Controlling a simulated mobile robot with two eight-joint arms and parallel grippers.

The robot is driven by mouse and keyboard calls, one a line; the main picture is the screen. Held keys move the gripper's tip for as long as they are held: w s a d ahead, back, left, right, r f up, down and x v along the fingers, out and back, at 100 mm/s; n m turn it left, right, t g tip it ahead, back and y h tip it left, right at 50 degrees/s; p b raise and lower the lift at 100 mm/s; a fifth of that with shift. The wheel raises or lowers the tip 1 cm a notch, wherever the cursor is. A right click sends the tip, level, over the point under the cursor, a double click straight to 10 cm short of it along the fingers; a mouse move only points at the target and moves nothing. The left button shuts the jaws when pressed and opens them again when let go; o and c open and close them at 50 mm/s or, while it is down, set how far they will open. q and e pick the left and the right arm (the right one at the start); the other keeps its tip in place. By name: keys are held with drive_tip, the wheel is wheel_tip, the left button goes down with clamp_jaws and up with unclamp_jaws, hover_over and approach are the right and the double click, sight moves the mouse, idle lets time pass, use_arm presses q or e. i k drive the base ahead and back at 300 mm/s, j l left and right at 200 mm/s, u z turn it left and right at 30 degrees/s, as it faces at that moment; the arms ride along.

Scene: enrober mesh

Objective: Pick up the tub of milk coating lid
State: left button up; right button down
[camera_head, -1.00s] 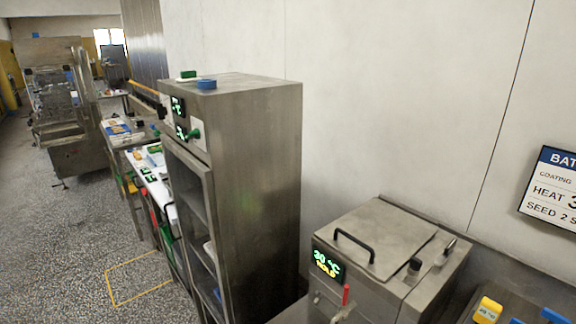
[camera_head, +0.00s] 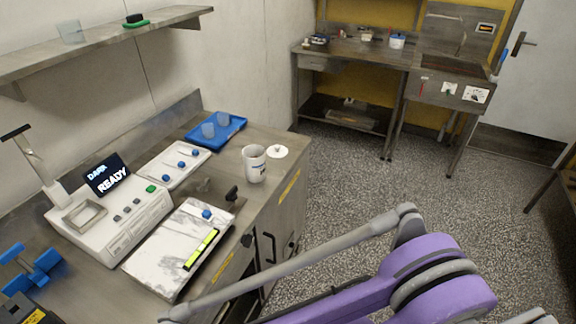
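Neither gripper shows.
The bench holds a blue tray (camera_head: 216,130) with cups, a white panel with blue knobs (camera_head: 172,165), a white slab (camera_head: 180,243) and a device reading "DARK READY" (camera_head: 108,222). A shelf (camera_head: 100,45) hangs above. Open speckled floor (camera_head: 350,175) lies right, before a far bench (camera_head: 355,50).

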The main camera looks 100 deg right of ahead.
sight(276, 151)
drive_tip(key=z, duration=3.25)
